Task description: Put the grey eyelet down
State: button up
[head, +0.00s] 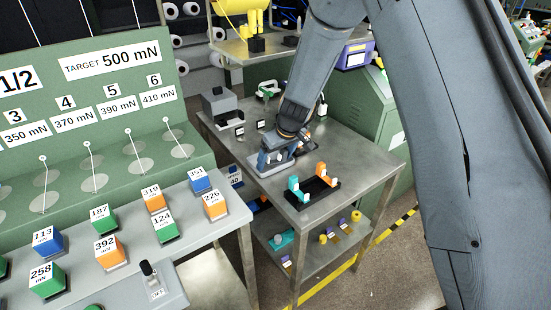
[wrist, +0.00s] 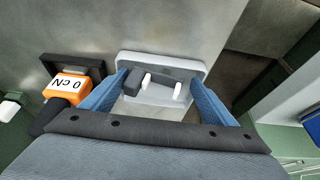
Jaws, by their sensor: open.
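My gripper (head: 277,157) is low over the steel table in the head view. In the wrist view its two blue fingers (wrist: 160,82) stand wide apart, with space between them. Between them is a pale tray (wrist: 162,61) with two white pegs (wrist: 148,83). A dark grey piece (wrist: 132,82), perhaps the grey eyelet, stands at the left end of this tray, close to the left finger. I cannot tell whether they touch. The head view does not show the eyelet clearly; my gripper covers that spot.
A black tray (head: 313,194) with teal and orange pieces lies at the table's front. The steel table (head: 365,165) is bare at the right.

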jog(key=shift+r, duration=0.2)
jog(key=b+v, duration=0.1)
jog(key=v, duration=1.1)
jog(key=shift+b, duration=0.4)
jog(key=s+d+m+g+h, duration=0.1)
jog(key=s+d+m, duration=0.1)
jog(key=s+d, duration=0.3)
jog(key=s+d+f+m+g, duration=0.1)
jog(key=s+d, duration=0.4)
jog(key=s, duration=0.7)
jog(key=s+d+f+m+g+h, duration=0.1)
jog(key=s+d+m, duration=0.2)
jog(key=s+d, duration=0.3)
jog(key=s, duration=0.3)
jog(key=shift+s+f+m+h, duration=0.15)
jog(key=shift+s+m+h, duration=0.15)
jog(key=shift+m, duration=0.1)
